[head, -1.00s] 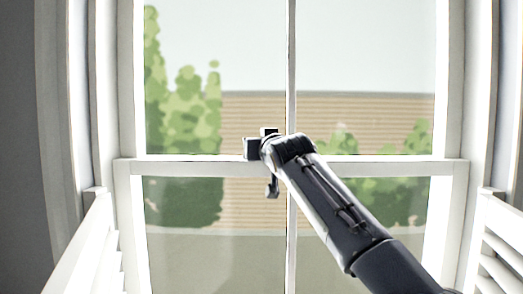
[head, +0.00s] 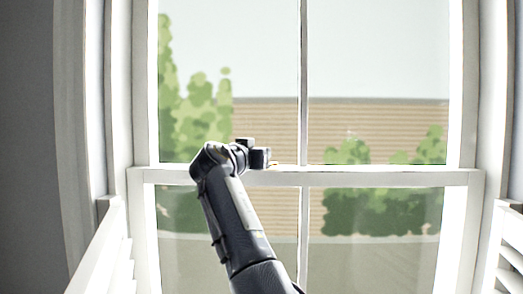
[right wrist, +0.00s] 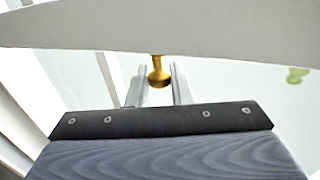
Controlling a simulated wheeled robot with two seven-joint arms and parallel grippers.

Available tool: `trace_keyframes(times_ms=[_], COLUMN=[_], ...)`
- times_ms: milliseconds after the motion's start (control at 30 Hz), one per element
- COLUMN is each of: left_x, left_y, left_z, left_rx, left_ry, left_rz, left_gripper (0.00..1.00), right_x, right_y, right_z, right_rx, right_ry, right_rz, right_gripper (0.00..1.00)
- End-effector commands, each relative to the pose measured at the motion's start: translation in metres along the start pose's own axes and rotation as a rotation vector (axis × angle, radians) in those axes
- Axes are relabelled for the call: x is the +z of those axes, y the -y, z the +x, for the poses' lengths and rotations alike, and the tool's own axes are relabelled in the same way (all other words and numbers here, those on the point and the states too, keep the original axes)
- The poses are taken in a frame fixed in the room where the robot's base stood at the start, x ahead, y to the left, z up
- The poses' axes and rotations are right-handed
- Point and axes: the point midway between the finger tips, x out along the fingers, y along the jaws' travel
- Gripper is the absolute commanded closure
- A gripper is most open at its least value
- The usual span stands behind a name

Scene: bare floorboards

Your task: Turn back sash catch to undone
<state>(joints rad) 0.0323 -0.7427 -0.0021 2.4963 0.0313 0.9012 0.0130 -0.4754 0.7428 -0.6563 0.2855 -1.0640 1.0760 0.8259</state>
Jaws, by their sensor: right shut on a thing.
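The sash catch shows in the right wrist view as a brass stem with a round knob (right wrist: 159,74), between the two fingers of my right gripper (right wrist: 160,88). The gripper is shut on it. In the head view my right gripper (head: 264,158) is at the meeting rail (head: 400,178), a little left of the central glazing bar, pointing right. The catch is mostly hidden there; only faint traces of brass colour show along the rail's top. How far the catch is turned cannot be made out. My left gripper is not in view.
White window frame posts (head: 145,90) stand on both sides. Louvred white shutters flank the window low on the left (head: 100,255) and right (head: 510,250). A slim glazing bar (head: 304,80) runs up the middle. The glass around my arm is clear of objects.

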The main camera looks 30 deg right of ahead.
Motion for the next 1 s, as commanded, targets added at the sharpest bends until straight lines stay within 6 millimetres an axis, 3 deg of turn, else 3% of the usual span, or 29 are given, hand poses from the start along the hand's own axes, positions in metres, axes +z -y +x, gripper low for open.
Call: trace_keyframes(times_ms=[567, 600, 700, 1000], left_x=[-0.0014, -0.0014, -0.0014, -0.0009], left_y=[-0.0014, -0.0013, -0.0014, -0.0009], left_z=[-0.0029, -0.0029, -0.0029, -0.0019], left_rx=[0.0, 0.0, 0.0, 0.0], left_ry=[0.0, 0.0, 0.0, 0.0], left_rz=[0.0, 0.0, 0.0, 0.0], left_gripper=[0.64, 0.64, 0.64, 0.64], right_x=[0.0009, 0.0009, 0.0009, 0.0011], right_y=[0.0018, 0.0018, 0.0018, 0.0017], right_z=[0.0012, 0.0012, 0.0012, -0.0002], right_rx=[0.031, 0.031, 0.031, 0.03], right_ry=[0.001, 0.001, 0.001, 0.001], right_rz=[-0.001, -0.001, -0.001, -0.001], right_gripper=[1.0, 0.75, 0.62, 0.61])
